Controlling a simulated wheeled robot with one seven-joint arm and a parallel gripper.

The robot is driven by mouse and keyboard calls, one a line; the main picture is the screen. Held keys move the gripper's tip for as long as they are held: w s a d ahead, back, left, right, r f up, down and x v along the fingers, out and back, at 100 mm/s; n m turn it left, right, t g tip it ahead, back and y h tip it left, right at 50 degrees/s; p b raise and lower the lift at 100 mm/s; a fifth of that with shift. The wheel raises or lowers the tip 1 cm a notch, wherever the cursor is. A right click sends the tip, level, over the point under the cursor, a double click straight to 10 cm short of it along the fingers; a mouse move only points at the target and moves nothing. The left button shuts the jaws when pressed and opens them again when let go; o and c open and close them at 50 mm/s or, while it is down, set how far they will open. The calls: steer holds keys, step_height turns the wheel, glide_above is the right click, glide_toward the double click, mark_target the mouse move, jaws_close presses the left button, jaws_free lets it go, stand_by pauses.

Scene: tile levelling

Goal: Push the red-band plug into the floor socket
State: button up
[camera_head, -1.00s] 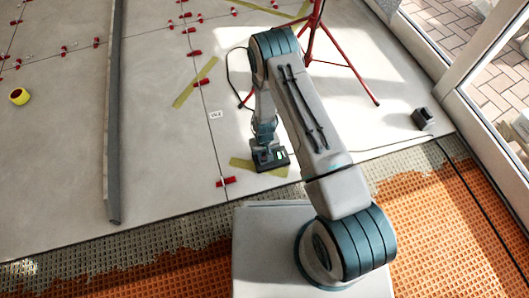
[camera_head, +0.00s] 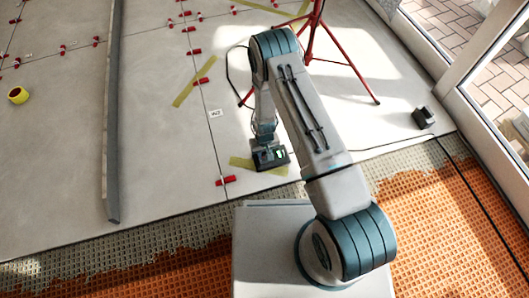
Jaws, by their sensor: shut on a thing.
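My gripper (camera_head: 268,155) is low over the grey tile floor, beside a yellow-green tape strip (camera_head: 243,162). It is seen from behind and above, with a dark body and a small green light. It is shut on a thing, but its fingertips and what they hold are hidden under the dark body. I cannot make out the red-band plug or the floor socket. I cannot tell the gap between the gripper and the floor.
A black box (camera_head: 424,117) stands at the right near the glass door frame. A red tripod (camera_head: 312,40) stands behind my arm. A long grey bar (camera_head: 113,170) lies left. Red levelling clips, such as one (camera_head: 225,181) near the gripper, line the joints. Orange matting (camera_head: 430,215) borders the tiles.

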steer(key=shift+f, duration=0.25)
stand_by(0.5)
steer(key=o, duration=1.1)
steer(key=shift+c, duration=0.2)
step_height(320, 180, up, 14)
steer(key=p, duration=0.5)
